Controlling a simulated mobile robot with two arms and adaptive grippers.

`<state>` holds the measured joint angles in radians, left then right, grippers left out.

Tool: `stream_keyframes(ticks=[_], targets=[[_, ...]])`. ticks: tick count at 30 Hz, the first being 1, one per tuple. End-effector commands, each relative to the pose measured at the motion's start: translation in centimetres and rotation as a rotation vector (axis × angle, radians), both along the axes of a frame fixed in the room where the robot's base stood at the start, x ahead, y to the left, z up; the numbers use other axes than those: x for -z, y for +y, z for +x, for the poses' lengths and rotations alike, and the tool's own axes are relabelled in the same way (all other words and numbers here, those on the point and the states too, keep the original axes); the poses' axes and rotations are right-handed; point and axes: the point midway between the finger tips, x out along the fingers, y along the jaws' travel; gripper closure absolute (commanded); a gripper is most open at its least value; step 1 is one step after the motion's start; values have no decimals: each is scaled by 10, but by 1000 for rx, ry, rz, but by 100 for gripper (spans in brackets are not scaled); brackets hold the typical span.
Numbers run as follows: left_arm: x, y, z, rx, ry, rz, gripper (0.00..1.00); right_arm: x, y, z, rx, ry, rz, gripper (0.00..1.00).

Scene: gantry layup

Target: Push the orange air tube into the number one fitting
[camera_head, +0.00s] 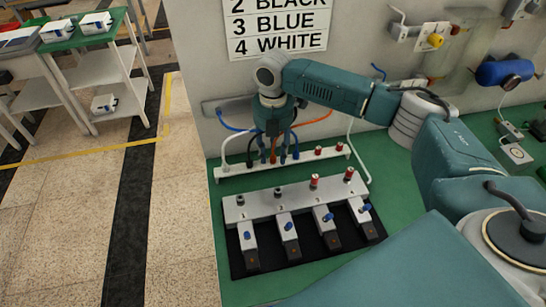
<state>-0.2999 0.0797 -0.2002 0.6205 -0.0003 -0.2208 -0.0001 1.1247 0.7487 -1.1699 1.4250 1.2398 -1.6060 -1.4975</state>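My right gripper (273,151) points down at the back of the bench, over the white tube rack (232,176). The orange air tube (315,119) curves in from the right behind the gripper, and a short orange piece shows between the fingers, close to the rack. I cannot tell whether the fingers are closed on it. The grey fitting block (262,208) lies in front of the rack, with two black-topped fittings at left and two red-topped ones at right. No numbers are readable on it, so the number one fitting cannot be told. My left gripper is not in view.
Blue (231,124), white and dark tubes stand in the rack near my fingers. Several valves with blue knobs (247,236) sit on a black base before the block. A wall sign (278,27) lists 2 black, 3 blue, 4 white; its top is cut off.

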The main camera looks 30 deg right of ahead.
Motion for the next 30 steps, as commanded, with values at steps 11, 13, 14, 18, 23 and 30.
stream_keyframes(ticks=[11,13,14,18,23,30], targets=[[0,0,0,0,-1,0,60,0,0,0,-1,0,0,100],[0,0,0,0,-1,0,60,0,0,0,-1,-1,1,100],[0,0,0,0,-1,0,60,0,0,0,-1,-1,1,100],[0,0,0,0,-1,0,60,-1,0,0,-1,-1,1,100],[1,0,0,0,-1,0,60,-5,0,1,-1,-3,1,100],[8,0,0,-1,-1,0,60,-36,0,2,-1,-6,1,100]])
